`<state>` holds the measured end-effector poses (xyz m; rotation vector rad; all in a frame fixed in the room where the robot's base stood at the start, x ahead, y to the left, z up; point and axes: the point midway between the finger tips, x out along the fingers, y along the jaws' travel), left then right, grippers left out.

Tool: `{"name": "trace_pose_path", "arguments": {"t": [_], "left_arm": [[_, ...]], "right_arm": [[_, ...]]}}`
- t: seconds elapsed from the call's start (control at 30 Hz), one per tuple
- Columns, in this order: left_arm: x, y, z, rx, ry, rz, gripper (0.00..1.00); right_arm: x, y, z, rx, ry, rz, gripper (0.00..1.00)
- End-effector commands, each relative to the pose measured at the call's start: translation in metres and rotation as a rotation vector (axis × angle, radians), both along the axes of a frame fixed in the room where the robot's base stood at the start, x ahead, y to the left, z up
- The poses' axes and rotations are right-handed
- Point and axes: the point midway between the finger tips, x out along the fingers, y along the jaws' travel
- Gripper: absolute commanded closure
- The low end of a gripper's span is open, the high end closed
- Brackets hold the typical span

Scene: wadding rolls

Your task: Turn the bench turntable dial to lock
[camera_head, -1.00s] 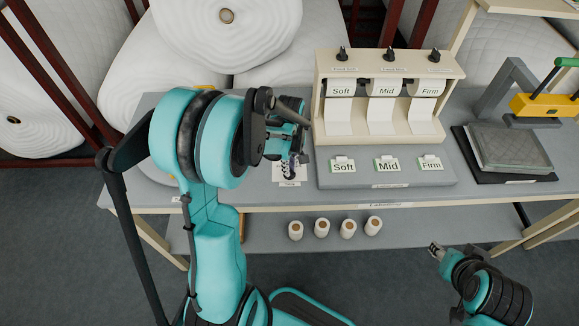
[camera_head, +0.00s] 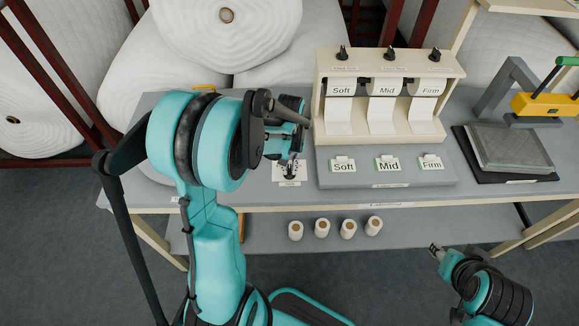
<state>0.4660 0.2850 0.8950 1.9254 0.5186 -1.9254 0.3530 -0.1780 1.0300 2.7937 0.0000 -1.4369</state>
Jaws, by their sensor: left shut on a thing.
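The small dial (camera_head: 291,177) is on a white marked plate (camera_head: 303,171) at the front of the bench, left of the label dispenser. My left gripper (camera_head: 291,171) reaches down from above and is shut on the dial. The fingers cover most of it, so its pointer and the plate's markings cannot be read. The turntable is mostly hidden behind my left arm; a pale rounded edge (camera_head: 150,168) shows to its left. My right gripper (camera_head: 435,249) is low at the right, in front of the bench and away from the dial; its opening is too small to judge.
A cream dispenser (camera_head: 389,62) with Soft, Mid and Firm labels stands right of the dial. A grey pad (camera_head: 509,146) and a yellow press tool (camera_head: 548,104) are further right. Several small rolls (camera_head: 322,228) stand on the lower shelf. Large white wadding rolls (camera_head: 225,35) fill the back.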

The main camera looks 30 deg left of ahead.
Motion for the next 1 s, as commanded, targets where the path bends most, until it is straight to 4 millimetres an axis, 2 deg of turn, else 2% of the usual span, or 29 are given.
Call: {"name": "trace_pose_path", "arguments": {"t": [0.5, 0.7, 1.0], "left_arm": [[0.0003, 0.0002, 0.0001, 0.000, -0.001, -0.458, 1.00], [0.0003, 0.0002, 0.0002, 0.000, -0.001, -0.581, 1.00], [0.0003, 0.0002, 0.0003, 0.000, -0.001, -0.675, 1.00]], "right_arm": [[0.0000, 0.0000, -0.0021, 0.000, 0.000, 0.000, 0.60], [0.0000, 0.0000, -0.0026, 0.000, 0.000, 0.000, 0.60], [0.0000, 0.0000, -0.0028, 0.000, 0.000, 0.000, 0.60]]}}
